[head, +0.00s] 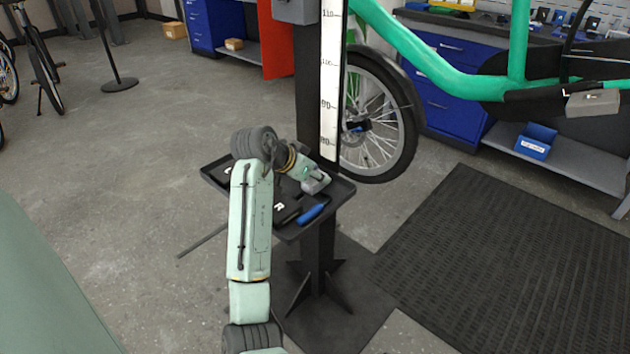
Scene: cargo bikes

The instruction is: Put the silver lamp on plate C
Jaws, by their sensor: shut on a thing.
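My gripper (316,184) is at the end of my bent arm, low over the black tray (342,193) on the post. It is small and partly hidden by my wrist. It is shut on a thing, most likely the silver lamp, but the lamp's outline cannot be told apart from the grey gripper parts. A dark plate with a white mark (228,169) lies at the tray's left, partly behind my arm. Another dark plate with a white letter, like an R (279,206), lies near the front. I cannot make out which is plate C.
A blue item (313,211) lies at the tray's front right edge. The post with a white height scale (329,90) rises behind the tray. A green bike with its wheel (375,120) stands behind. A thin dark rod (203,239) sticks out left below the tray.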

